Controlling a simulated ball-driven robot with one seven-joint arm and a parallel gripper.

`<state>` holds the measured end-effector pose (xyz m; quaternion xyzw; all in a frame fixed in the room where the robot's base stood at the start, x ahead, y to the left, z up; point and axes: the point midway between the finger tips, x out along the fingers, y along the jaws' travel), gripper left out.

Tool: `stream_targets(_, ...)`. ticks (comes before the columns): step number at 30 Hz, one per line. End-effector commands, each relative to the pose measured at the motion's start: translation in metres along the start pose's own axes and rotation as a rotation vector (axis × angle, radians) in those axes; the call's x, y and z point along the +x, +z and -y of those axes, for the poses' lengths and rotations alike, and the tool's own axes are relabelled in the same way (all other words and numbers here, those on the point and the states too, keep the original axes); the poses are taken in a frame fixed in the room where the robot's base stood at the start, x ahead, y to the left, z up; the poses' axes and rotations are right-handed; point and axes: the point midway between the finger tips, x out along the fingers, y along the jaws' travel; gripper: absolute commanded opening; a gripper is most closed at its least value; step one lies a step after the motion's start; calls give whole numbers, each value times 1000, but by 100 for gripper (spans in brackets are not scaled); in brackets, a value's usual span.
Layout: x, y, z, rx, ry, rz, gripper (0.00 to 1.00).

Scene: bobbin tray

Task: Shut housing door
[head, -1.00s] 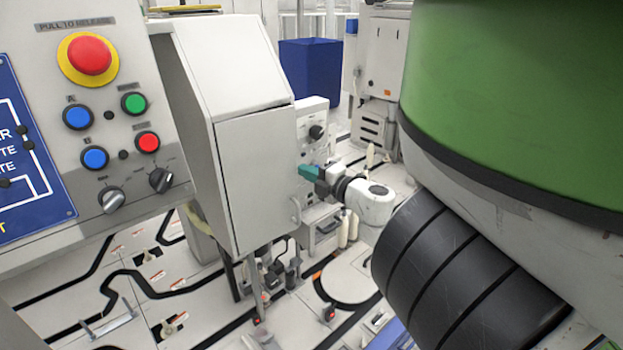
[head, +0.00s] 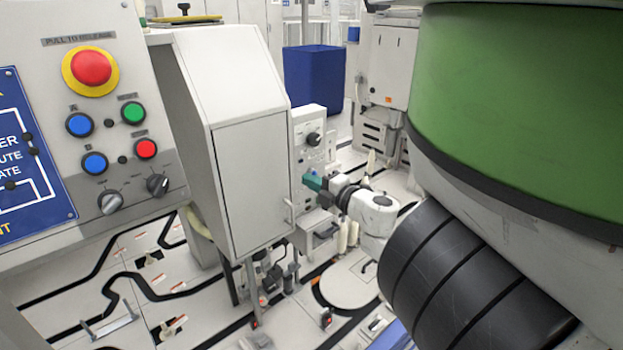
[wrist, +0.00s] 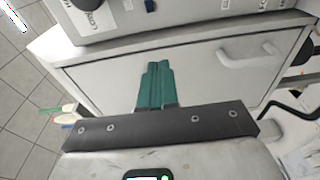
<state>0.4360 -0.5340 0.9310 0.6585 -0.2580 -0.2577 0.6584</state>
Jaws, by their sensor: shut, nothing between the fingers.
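The housing door (head: 252,185) is a pale grey panel on the front of the grey housing (head: 232,62). It looks flush in its frame in the head view, with a thin dark seam along its top and left edges. Its handle (head: 289,212) is at the lower right. In the wrist view the door (wrist: 95,80) and handle (wrist: 250,52) lie beyond my fingers. My gripper (head: 306,180) has green fingers, is shut and empty, and is just right of the door in the head view. The fingers (wrist: 154,68) overlap the panel; I cannot tell whether they touch it.
A control panel (head: 130,62) with a red stop button (head: 91,67) stands at left. A green drum (head: 520,110) fills the upper right. A knobbed unit (head: 308,135) is behind my gripper, and a blue bin (head: 314,75) is farther back. The floor has black lines.

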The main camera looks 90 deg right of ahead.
Motion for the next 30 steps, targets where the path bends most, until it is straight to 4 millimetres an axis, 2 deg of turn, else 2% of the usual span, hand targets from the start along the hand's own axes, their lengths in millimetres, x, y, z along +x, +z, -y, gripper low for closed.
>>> stream_targets(2, -2, -4, -2, 1, 1, 0, 0)
stream_targets(18, -70, 51, 1, -1, -1, 1, 0)
stream_targets(24, -79, 58, 0, 1, 0, -1, 0)
stream_targets(30, -80, 59, 0, 0, 0, -1, 0)
